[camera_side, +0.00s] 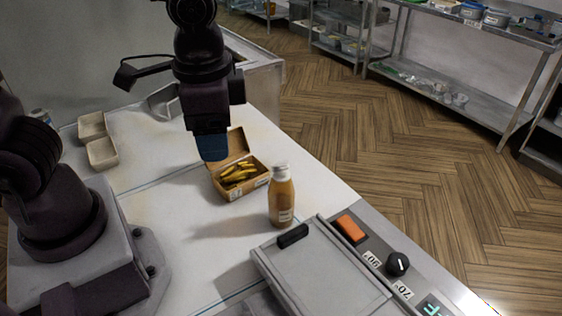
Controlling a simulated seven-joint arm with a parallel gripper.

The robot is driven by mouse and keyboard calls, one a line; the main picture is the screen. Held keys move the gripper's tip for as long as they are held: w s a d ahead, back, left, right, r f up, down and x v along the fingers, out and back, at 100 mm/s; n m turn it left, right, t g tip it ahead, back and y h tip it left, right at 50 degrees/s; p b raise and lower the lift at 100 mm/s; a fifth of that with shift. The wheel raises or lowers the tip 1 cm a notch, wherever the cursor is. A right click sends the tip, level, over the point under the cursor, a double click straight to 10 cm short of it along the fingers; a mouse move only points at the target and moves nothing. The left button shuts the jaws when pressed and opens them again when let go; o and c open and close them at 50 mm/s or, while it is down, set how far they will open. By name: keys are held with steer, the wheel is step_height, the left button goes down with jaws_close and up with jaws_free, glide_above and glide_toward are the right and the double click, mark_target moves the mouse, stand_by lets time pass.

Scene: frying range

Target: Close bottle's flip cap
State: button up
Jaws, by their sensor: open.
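The bottle (282,200) stands upright on the white worktop, just right of the middle of the view. It is orange-brown with a pale top and a small label. Its cap (281,172) is pale; at this size I cannot tell whether the flip lid is up or down. My gripper (213,150) is above and to the left of the bottle, over the rear of the food box, pointing down. It is open and apart from the bottle. Its fingertips look dark blue, and the gap between them does not show from this side.
An open cardboard box (252,188) of yellow fries stands left of the bottle. A lidded fryer unit (322,275) with a black handle (293,236), orange switch (351,228) and knob (397,264) is close in front. Small trays (101,152) lie at left.

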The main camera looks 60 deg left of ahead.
mark_target(284, 168)
steer(key=w+d+f+m+y, duration=0.2)
steer(key=f+m+y, duration=0.2)
steer(key=f, duration=0.1)
steer(key=w+d+f+m+y, duration=0.2)
steer(key=d+f+m+y, duration=0.1)
steer(key=f+m+y, duration=0.1)
steer(key=w+d+f+m+y, duration=0.2)
steer(key=f+m+y, duration=0.2)
steer(key=f, duration=0.2)
steer(key=shift+d+f+t+y, duration=0.25)
steer(key=shift+d+t+y, duration=0.05)
steer(key=shift+d, duration=0.1)
steer(key=w+m+t+y, duration=0.1)
steer(key=w+d+m+t+y, duration=0.1)
steer(key=m, duration=0.1)
steer(key=shift+d+f, duration=0.25)
steer(key=shift+f, duration=0.15)
steer(key=w+r+y, duration=0.1)
steer(key=d+r+t, duration=0.1)
steer(key=shift+w+r+m+y, duration=0.4)
steer(key=shift+a+r, duration=0.1)
steer(key=shift+a, duration=0.05)
steer(key=x, duration=1.2)
steer(key=shift+w+a+r, duration=0.1)
steer(key=shift+a, duration=0.25)
